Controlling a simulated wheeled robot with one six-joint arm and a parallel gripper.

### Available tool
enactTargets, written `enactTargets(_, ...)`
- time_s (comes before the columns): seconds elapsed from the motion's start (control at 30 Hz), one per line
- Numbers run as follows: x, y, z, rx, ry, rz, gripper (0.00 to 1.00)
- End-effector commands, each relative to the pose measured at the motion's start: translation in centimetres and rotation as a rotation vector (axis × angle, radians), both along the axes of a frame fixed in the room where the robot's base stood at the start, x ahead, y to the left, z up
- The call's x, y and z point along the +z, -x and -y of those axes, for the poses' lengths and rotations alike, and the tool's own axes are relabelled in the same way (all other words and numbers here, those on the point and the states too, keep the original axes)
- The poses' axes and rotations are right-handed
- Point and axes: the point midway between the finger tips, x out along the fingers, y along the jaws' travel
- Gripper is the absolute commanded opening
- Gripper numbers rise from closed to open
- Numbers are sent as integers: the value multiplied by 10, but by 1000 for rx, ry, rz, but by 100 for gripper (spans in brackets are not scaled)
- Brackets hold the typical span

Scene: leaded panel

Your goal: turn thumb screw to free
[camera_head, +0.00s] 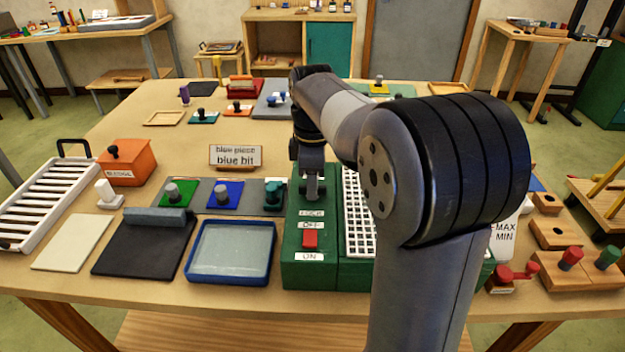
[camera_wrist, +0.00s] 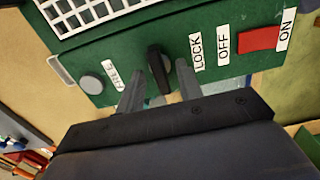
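The thumb screw (camera_wrist: 157,66) is a dark upright wing on the green box (camera_wrist: 130,45), between the FREE label (camera_wrist: 116,73) and the LOCK label (camera_wrist: 196,52). My gripper (camera_wrist: 160,88) has one finger on each side of it, with gaps showing, so it is open around the screw. I cannot tell whether either finger touches it. In the head view my gripper (camera_head: 312,190) points down over the back of the green box (camera_head: 293,268), and the screw is hidden there.
A red switch (camera_head: 310,239) sits between OFF and ON in front of my gripper. A white grid (camera_head: 357,215) lies right of it, partly behind my arm. A round grey knob (camera_wrist: 91,84) is near FREE. A blue tray (camera_head: 190,265) stands left of the box.

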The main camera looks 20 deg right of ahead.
Motion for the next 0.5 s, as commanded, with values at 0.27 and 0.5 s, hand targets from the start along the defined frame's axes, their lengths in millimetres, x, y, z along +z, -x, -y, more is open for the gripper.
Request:
enactTargets(0.27,0,0,0,0,0,0,17)
enactTargets(0.5,0,0,0,0,0,0,0)
